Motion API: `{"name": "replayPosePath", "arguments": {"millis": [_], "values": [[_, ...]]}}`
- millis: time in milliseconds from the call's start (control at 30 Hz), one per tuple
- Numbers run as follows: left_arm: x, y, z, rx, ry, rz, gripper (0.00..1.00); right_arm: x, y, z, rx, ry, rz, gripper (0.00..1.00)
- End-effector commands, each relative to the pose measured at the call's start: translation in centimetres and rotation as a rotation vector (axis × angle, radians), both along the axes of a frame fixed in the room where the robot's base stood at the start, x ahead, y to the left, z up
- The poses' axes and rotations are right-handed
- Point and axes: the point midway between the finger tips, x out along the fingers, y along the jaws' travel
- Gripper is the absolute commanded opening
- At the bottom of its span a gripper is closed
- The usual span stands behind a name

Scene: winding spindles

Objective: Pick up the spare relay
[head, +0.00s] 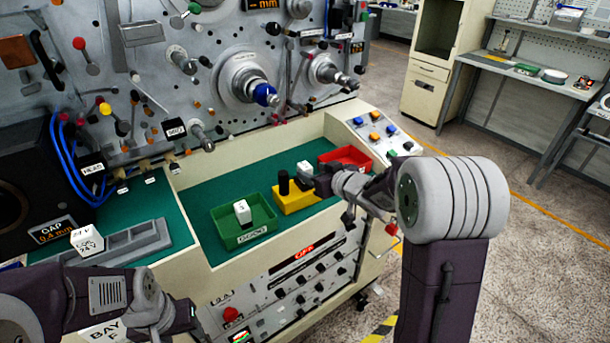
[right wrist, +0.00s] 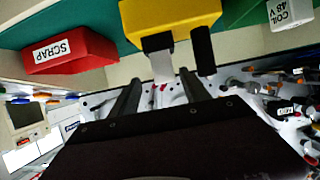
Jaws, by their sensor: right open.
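A white block marked "COIL 24V" (head: 87,240) stands on a grey rack at the left. Another white block (head: 242,211) sits in the green tray (head: 262,238); in the right wrist view it reads "COIL 48V" (right wrist: 285,12). I cannot tell which is the spare relay. A yellow holder (head: 292,203) carries a black cylinder (head: 284,183) and a grey-white piece (head: 305,169). My right gripper (head: 320,182) is open beside the holder; in its wrist view the grey-white piece (right wrist: 158,50) lies ahead of the fingers. My left gripper (head: 185,317) is low at the left, jaws unclear.
A red tray (head: 345,158), marked "SCRAP" in the right wrist view (right wrist: 65,50), lies behind the yellow holder. The machine panel (head: 235,75) with knobs and spindles rises behind the green bench. A sloped button panel (head: 375,132) stands at the right.

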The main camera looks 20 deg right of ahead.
Motion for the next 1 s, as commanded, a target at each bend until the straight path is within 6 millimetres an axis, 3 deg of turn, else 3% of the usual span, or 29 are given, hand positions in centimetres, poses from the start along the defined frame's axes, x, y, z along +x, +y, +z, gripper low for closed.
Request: {"name": "replayPosePath", "arguments": {"millis": [100,267,533,800,867,1000], "values": [[0.0,0.0,-0.3,0.0,0.0,0.0,0.52,1.4,0.5,-0.8,-0.001,0.001,0.001,0.55],[0.0,0.0,-0.3,0.0,0.0,0.0,0.52,1.9,0.7,-0.9,-0.002,0.001,-0.001,0.55],[0.0,0.0,-0.7,0.0,0.0,0.0,0.52,5.7,2.4,-2.4,-0.001,0.002,0.0,0.55],[0.0,0.0,-0.7,0.0,0.0,0.0,0.52,6.3,2.5,-2.6,-0.002,0.001,-0.001,0.55],[0.0,0.0,-0.7,0.0,0.0,0.0,0.52,6.3,2.5,-2.6,-0.002,0.001,-0.001,0.43],[0.0,0.0,-0.7,0.0,0.0,0.0,0.52,6.2,2.5,-2.6,-0.002,0.001,-0.001,0.04]]}}
